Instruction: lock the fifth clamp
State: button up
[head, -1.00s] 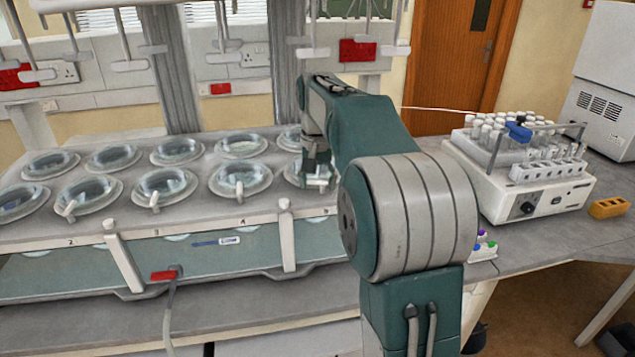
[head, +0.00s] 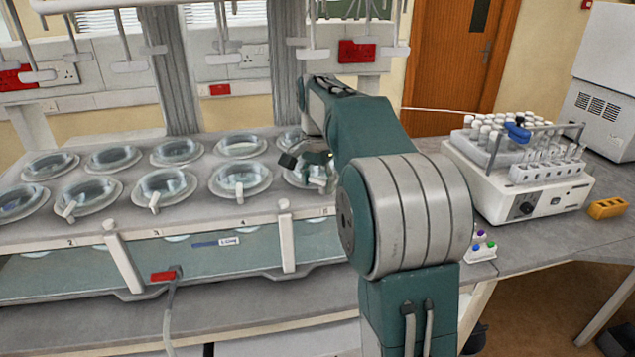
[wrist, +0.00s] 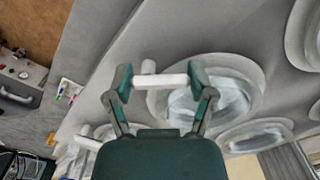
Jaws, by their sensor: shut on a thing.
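The fifth clamp is a white handle (wrist: 160,81) at the glass-lidded vessel above label 5, at the right end of the front row. In the wrist view, my gripper (wrist: 160,79) is shut on this handle, with one finger at each end of the white bar. A short white stub rises beside the bar. In the head view, my gripper (head: 304,158) is over the fifth vessel (head: 296,178), its dark fingers turned sideways. My arm hides part of the vessel there. Whether the clamp is locked cannot be told.
Other glass lids with white clamps, such as the fourth (head: 240,188), stand close on the left and behind. White stirrer shafts hang above the bath. A tube rack machine (head: 520,180) and a yellow block (head: 607,208) stand on the right bench.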

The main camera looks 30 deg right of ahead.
aim_at(317, 179)
jog(key=o, duration=1.1)
jog(key=shift+w+r, duration=0.1)
notch_tip(317, 179, up, 7)
jog(key=shift+f, duration=0.1)
jog(key=shift+a+r, duration=0.1)
jog(key=shift+r, duration=0.4)
